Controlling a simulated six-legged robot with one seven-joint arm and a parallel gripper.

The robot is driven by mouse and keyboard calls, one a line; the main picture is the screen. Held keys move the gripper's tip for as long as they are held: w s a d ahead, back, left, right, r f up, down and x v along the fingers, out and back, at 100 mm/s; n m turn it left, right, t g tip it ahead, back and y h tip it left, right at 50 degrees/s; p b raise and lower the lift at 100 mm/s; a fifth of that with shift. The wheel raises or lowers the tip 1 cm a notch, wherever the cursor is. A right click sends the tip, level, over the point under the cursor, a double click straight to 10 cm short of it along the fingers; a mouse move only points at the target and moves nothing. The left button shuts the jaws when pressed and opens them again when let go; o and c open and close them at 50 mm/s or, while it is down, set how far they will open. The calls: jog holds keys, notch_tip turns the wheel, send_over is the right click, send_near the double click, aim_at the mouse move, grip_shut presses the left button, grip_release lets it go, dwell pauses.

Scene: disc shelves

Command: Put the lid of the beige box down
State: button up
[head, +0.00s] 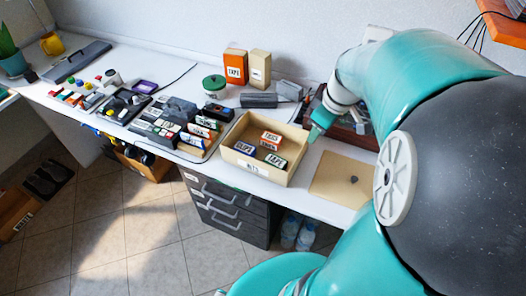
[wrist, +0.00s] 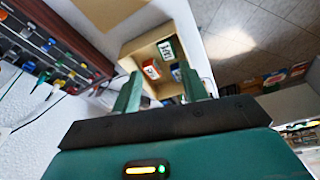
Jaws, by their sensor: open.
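The beige box (head: 246,174) stands open on the white table, with several small labelled boxes in it, one reading TAPE. It also shows in the wrist view (wrist: 128,62), beyond my fingers. Its lid (head: 325,184), a flat beige panel with a small dark knob, lies on the table to the right of the box, apart from it. Part of what looks like the lid shows at the top of the wrist view (wrist: 108,12). My gripper (head: 318,128) is near the box's back right corner, apart from the lid. In the wrist view its two fingers (wrist: 160,90) are spread with nothing between them.
An orange TAPE box (head: 236,67) and a beige box beside it stand at the back wall. A dark organiser with labelled items (head: 172,122) is left of the open box. Dark drawers (head: 225,208) stand under the table. A brown rack is behind my gripper.

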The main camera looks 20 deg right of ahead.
jog(key=s+a+r+m+t, duration=0.1)
jog(key=s+a+r+m, duration=0.1)
jog(key=a, duration=0.7)
jog(key=s+a+r+m+t, duration=0.2)
jog(key=s+a+r, duration=0.3)
jog(key=a, duration=0.5)
jog(key=shift+r+m+h, duration=0.4)
jog(key=shift+r, duration=0.05)
